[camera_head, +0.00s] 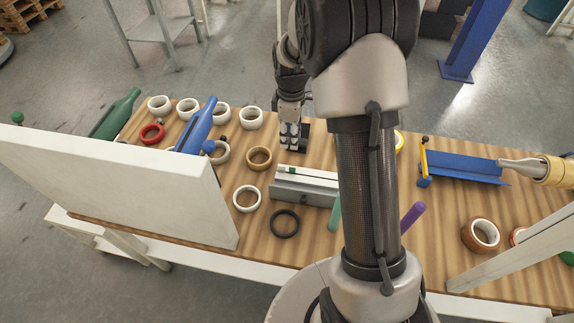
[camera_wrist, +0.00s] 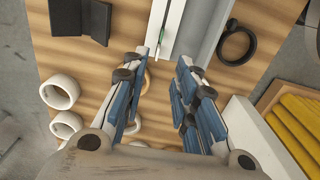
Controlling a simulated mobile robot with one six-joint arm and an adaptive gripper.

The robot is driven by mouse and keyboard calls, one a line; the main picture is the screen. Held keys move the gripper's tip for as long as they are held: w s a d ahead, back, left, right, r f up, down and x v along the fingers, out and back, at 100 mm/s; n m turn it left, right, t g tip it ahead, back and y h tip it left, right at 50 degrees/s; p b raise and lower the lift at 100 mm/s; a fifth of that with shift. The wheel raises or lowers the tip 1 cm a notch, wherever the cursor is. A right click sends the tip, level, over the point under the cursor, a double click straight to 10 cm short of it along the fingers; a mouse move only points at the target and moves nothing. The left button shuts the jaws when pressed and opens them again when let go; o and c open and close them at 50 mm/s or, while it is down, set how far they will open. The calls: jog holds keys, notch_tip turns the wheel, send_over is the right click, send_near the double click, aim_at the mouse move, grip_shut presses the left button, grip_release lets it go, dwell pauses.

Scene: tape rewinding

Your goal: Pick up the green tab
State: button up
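The green tab (camera_head: 291,170) looks like a small dark green piece near the left end of the white-topped grey fixture (camera_head: 303,193) on the table. In the head view my gripper (camera_head: 290,146) points down just behind the fixture's left end, beside a black block (camera_head: 304,137). The tab is not between the fingers.
A brown tape ring (camera_head: 259,158), a white ring (camera_head: 247,198) and a black ring (camera_head: 285,223) lie around the fixture. A green stick (camera_head: 334,213) leans at its front. My arm hides the fixture's right end.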

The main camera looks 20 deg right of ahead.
jog(key=b, duration=0.3)
send_over(292, 172)
jog(key=f, duration=1)
jog(key=shift+w+a, duration=0.15)
jog(key=shift+w, duration=0.15)
jog(key=f, duration=0.1)
jog(key=f+b, duration=0.1)
jog(key=f, duration=0.3)
jog(key=shift+s+d+f+b, duration=0.15)
jog(key=shift+s+d+b, duration=0.1)
jog(key=shift+b, duration=0.1)
jog(key=shift+c, duration=0.4)
grip_shut()
